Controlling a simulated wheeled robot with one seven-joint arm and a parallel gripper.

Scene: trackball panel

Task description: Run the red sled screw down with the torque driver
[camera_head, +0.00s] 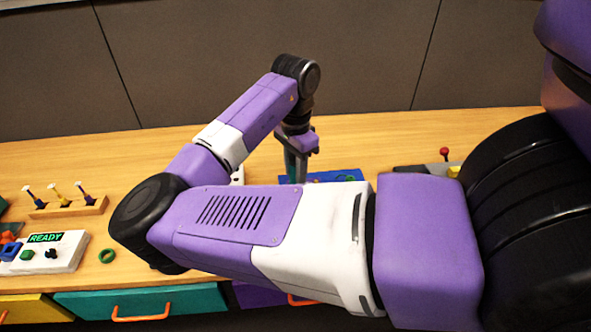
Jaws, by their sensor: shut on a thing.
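My gripper (298,158) is above the blue panel (338,176) near the middle of the bench, pointing down. It is shut on an upright teal tool (289,163), which appears to be the torque driver. Only a strip of this tool shows beside the fingers. Its lower end is hidden behind my own forearm, so I cannot tell whether it touches anything. The red sled screw is not visible; my arm covers most of the panel.
A wooden rack (68,208) with three small tools stands at left. A red-knobbed lever (444,153) stands at right. Drawers with orange handles (140,314) line the front. The back bench is clear.

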